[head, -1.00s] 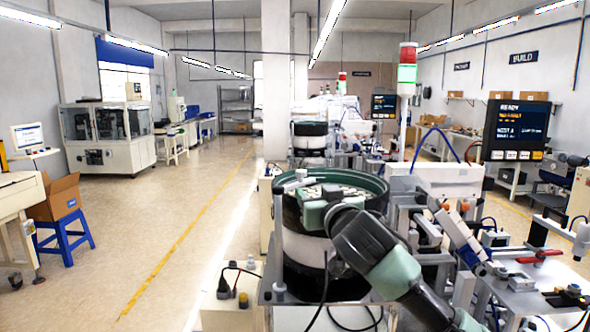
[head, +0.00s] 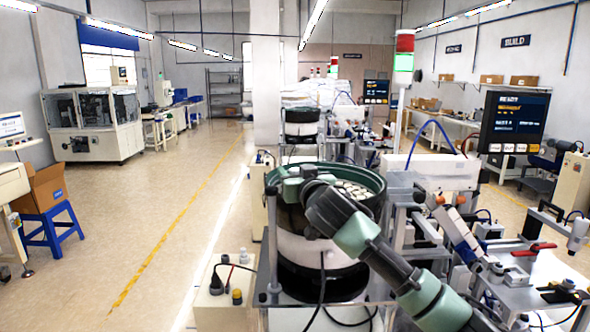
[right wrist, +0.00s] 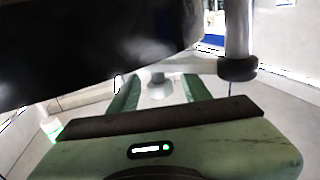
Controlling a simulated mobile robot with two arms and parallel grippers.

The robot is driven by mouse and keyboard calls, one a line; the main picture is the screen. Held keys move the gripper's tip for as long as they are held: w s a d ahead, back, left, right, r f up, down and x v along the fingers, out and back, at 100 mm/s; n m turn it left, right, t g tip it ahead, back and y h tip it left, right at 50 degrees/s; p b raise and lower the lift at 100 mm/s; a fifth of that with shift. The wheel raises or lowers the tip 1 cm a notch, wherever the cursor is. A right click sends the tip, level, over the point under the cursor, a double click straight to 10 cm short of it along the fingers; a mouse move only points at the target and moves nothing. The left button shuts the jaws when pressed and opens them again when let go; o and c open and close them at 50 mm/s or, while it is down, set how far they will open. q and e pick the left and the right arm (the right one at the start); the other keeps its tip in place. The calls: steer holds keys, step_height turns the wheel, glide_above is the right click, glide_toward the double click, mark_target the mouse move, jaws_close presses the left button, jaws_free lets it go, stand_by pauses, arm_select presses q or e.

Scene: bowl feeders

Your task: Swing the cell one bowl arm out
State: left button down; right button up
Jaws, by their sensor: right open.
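The cell one bowl feeder (head: 370,204) is a drum with a green rim, holding pale parts, at the middle of the head view. A grey post (head: 272,252) stands at its left side. In the right wrist view, the post with a dark collar (right wrist: 237,68) carries a grey horizontal bar (right wrist: 195,66), apparently the bowl arm, with a round knob (right wrist: 156,80). My right gripper (head: 275,181) is at the bowl's left rim. Its green fingers (right wrist: 160,92) are open, with the knob seen between them; contact is unclear. My left gripper is not in view.
A pale box (head: 222,303) with knobs and a cable stands left of the feeder. Fixtures (head: 470,240) and a monitor (head: 514,122) crowd the right. A dark rounded mass (right wrist: 90,45) fills the wrist view's upper left. The left aisle floor is clear.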

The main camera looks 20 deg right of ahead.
steer(key=shift+s, duration=0.1)
jaws_close()
stand_by(1.3)
